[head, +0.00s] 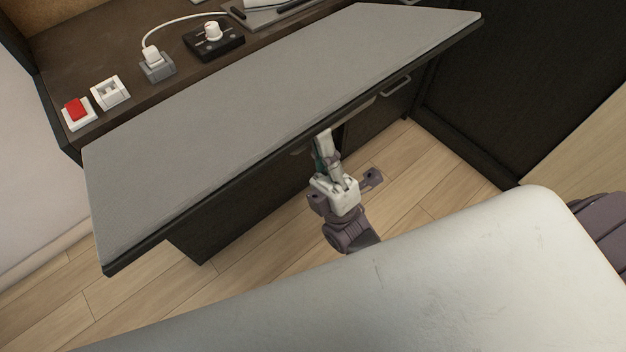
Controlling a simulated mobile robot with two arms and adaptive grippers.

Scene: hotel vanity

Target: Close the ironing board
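The ironing board (255,115) is a long grey padded panel with a dark edge. It extends flat in front of the dark vanity cabinet, from the lower left to the upper right of the head view. My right gripper (322,142) is at the board's near long edge, right of its middle. Its fingertips reach up to or just under that edge. I cannot tell if they touch the board, and the gap between the fingers is not clear. My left gripper is not in view.
The dark counter (120,130) behind the board holds a red switch (76,107), a white switch (110,92), a plugged-in socket (155,64) and a black knob box (213,38). A drawer handle (396,86) shows below the board's right part. Wood floor (440,175) lies open below.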

